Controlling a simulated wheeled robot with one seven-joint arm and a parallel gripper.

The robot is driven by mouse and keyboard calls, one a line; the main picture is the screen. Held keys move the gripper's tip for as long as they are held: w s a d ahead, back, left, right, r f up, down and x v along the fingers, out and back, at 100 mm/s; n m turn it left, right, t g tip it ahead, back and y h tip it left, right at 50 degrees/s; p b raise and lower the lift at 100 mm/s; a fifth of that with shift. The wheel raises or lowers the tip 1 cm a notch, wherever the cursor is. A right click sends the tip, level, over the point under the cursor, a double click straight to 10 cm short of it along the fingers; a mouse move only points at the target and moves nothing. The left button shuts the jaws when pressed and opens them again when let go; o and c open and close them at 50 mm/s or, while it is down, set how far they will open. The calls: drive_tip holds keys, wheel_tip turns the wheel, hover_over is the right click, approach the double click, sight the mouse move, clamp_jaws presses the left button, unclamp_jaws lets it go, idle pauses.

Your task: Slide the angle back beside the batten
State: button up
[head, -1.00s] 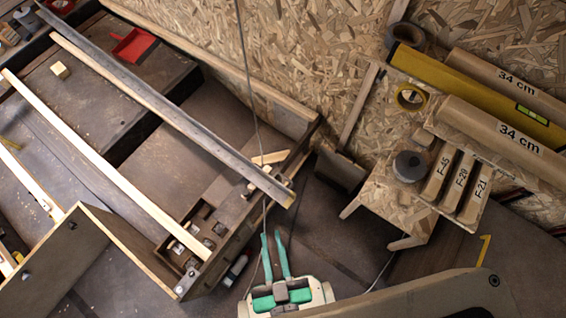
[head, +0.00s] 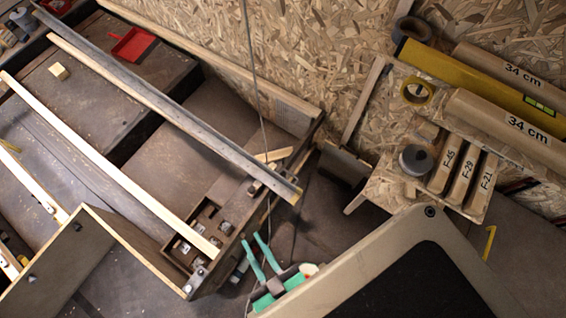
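The angle (head: 205,131) is a long grey metal bar lying diagonally across the dark bench frame, its near end yellowish. A thin pale wooden edge runs close along its lower-left side; I cannot tell whether this is a separate strip. The pale wooden batten (head: 118,173) lies to its lower left, roughly parallel, with a wide gap between them. My gripper (head: 250,237) has two teal fingers pointing up, spread a little apart with nothing seen between them. It is below the angle's near end and apart from it. My beige arm link hides part of the gripper body.
A compartmented wooden box (head: 205,235) sits at the frame's near end. An open wooden panel (head: 70,262) stands at lower left. A red dustpan (head: 133,44) lies beyond the angle. A shelf at right holds tubes, a yellow level (head: 470,82) and labelled blocks. A thin cable hangs near the angle.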

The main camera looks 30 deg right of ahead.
drive_tip(key=w+d+f+n+g+h, duration=0.1)
drive_tip(key=w+d+f+g, duration=0.15)
drive_tip(key=f, duration=0.35)
drive_tip(key=w+d+f+g, duration=0.1)
drive_tip(key=w+f, duration=0.3)
drive_tip(key=f, duration=0.3)
drive_tip(key=n+g+h, duration=0.1)
drive_tip(key=n+g, duration=0.2)
drive_tip(key=g, duration=0.8)
approach(293, 175)
drive_tip(key=f, duration=0.5)
drive_tip(key=d+f, duration=0.1)
drive_tip(key=f, duration=0.1)
drive_tip(key=shift+w+d+f, duration=0.1)
drive_tip(key=shift+f, duration=0.1)
drive_tip(key=shift+c, duration=0.5)
clamp_jaws()
